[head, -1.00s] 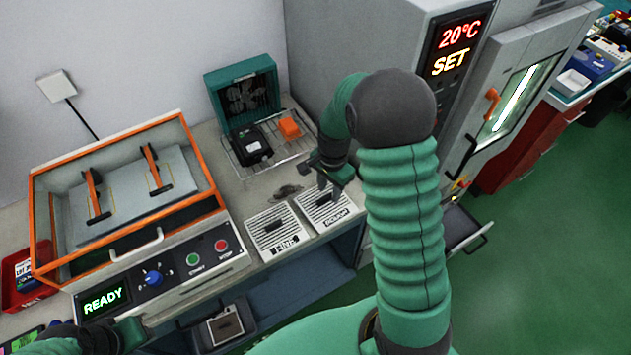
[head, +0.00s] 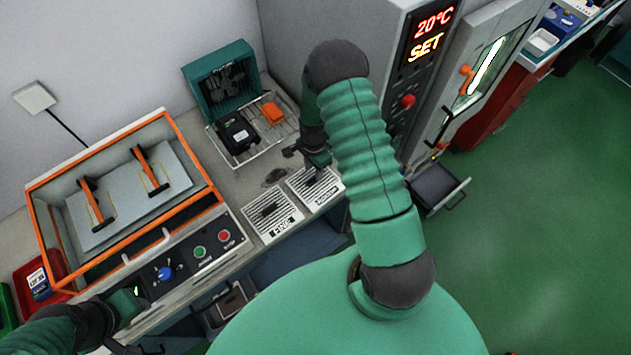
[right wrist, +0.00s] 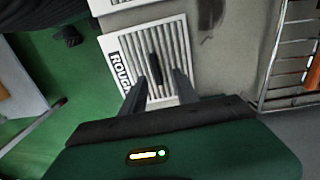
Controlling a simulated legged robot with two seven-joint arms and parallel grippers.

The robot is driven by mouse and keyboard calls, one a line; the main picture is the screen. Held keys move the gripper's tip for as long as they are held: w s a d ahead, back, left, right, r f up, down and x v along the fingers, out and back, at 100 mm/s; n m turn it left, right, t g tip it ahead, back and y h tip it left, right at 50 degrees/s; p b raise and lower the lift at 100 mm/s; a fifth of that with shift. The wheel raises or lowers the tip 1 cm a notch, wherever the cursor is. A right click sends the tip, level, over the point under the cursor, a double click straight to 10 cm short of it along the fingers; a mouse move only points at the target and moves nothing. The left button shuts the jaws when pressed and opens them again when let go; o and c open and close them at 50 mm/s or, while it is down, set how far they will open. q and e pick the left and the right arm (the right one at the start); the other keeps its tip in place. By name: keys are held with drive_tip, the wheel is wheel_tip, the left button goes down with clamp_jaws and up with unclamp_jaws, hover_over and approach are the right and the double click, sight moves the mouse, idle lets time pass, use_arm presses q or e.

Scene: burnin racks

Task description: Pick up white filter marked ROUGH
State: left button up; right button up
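The white ribbed filter marked ROUGH (head: 328,196) lies on the bench at its front edge. It also shows in the right wrist view (right wrist: 176,40), with its label at the left edge and a black handle (right wrist: 155,72) in its middle. My right gripper (head: 314,170) is over this filter. In the right wrist view its two fingers (right wrist: 161,82) are apart, one on each side of the handle's near end, with gaps visible. Whether they reach handle height is unclear. My left gripper's green body (head: 125,304) shows at lower left; its fingers cannot be made out.
The similar FINE filter (head: 284,223) lies just left of the ROUGH one. A wire rack (head: 262,150) with black and orange items is behind. An orange-framed machine (head: 208,197) stands left, a grey cabinet (head: 330,22) right. An open drawer (head: 440,183) juts over the green floor.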

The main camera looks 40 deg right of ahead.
sight(314, 178)
drive_tip(key=shift+s+a+f+p, duration=0.15)
drive_tip(key=shift+a+f+p, duration=0.05)
drive_tip(key=shift+f, duration=0.65)
drive_tip(key=shift+s+a+f+p, duration=0.1)
drive_tip(key=shift+a+f+p, duration=0.05)
drive_tip(key=shift+f, duration=0.7)
drive_tip(key=shift+d, duration=0.1)
clamp_jaws()
